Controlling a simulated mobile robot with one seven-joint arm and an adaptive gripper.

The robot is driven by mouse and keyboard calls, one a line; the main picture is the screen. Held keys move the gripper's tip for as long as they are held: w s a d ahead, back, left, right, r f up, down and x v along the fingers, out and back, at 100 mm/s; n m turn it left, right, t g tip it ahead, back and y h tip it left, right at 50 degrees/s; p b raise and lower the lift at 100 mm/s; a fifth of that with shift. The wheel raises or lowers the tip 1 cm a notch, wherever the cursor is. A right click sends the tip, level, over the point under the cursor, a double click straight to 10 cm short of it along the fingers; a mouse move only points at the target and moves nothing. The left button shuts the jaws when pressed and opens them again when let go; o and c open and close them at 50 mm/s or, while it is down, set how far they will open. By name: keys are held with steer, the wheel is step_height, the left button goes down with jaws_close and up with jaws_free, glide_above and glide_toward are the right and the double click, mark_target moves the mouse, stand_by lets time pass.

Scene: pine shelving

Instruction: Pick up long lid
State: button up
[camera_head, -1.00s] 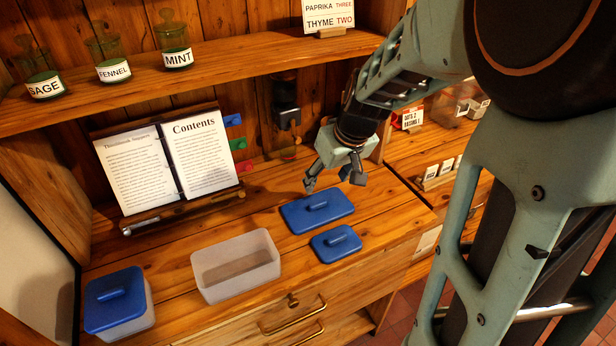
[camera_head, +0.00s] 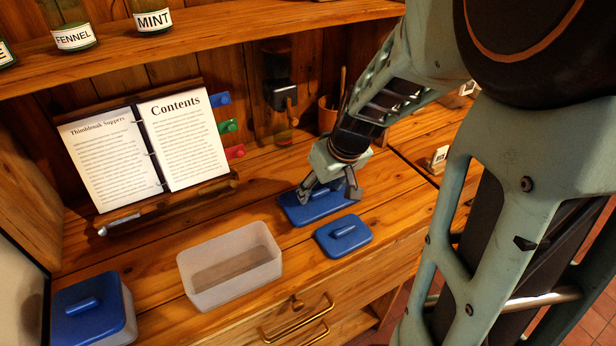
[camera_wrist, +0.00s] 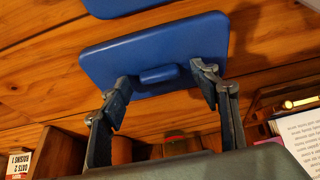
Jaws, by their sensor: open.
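The long blue lid (camera_head: 307,211) lies flat on the wooden counter, with a raised handle along its middle. In the wrist view the long lid (camera_wrist: 150,45) lies ahead of my fingers, and its handle (camera_wrist: 162,74) shows between them. My gripper (camera_head: 328,197) is open, pointing down over the long lid and hiding part of it. In the wrist view my open gripper (camera_wrist: 163,88) has one finger on each side of the handle, with nothing held. Whether the fingertips touch the lid I cannot tell.
A smaller blue lid (camera_head: 343,236) lies just in front of the long lid. An open clear container (camera_head: 230,290) stands to the left, and a blue-lidded container (camera_head: 92,338) at far left. A cookbook on a stand (camera_head: 192,194) is behind. A shelf (camera_head: 230,38) runs above.

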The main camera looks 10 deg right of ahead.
steer(key=shift+w+f, duration=0.1)
steer(key=shift+f, duration=0.05)
steer(key=shift+c, duration=0.4)
steer(key=c, duration=1)
